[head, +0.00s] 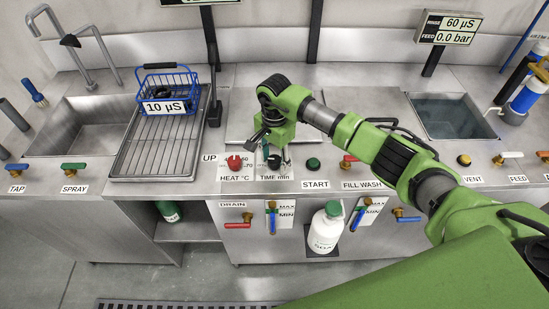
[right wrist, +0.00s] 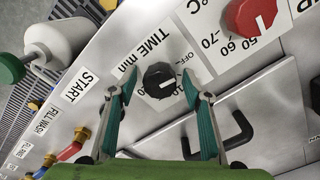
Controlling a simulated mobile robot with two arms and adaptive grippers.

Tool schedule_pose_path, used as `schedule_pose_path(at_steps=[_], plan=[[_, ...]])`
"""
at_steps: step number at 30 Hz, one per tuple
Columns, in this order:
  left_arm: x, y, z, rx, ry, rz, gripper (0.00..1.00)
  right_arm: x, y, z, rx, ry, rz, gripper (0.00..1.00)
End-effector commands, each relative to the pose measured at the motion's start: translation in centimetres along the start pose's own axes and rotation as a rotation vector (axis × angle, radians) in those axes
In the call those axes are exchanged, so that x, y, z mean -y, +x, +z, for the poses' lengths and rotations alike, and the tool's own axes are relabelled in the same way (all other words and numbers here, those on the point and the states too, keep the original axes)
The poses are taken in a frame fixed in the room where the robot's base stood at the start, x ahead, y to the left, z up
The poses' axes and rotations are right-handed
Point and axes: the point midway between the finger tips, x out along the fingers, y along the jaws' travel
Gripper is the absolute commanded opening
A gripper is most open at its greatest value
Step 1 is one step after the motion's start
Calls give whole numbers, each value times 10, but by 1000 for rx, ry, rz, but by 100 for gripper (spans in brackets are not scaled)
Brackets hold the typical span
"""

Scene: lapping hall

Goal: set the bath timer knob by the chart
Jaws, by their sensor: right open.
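The black timer knob (right wrist: 158,80) sits on a white plate labelled TIME min in the right wrist view. A small "OFF" and part of a scale show beside it; most of the scale is hidden. It also shows in the head view (head: 274,162), partly hidden by my gripper. My right gripper (head: 267,149) is above the panel at the knob. In the right wrist view its open fingers (right wrist: 158,73) lie either side of the knob, with gaps on both sides. I cannot make out the knob's exact setting. No chart is recognisable. My left gripper is not in view.
A red HEAT knob (head: 234,162) is just left of the timer, and a green START button (head: 313,164) is to its right. A black handle (right wrist: 226,132) lies close to my right finger. A blue basket (head: 168,80) stands on the ribbed drainer (head: 150,150).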

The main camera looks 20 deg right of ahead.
Motion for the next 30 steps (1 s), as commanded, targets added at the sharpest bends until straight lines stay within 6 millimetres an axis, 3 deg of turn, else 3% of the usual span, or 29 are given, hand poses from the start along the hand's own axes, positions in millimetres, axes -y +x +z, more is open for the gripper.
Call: schedule_pose_path(at_steps=[8, 13, 23, 30], plan=[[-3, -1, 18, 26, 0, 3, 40, 0, 2, 0, 1, 0, 0, 45], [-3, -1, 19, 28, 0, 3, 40, 0, 2, 0, 1, 0, 0, 6], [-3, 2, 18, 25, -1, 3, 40, 0, 2, 0, 0, 25, 0, 6], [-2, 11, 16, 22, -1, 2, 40, 0, 4, 0, 0, 140, 1, 7]])
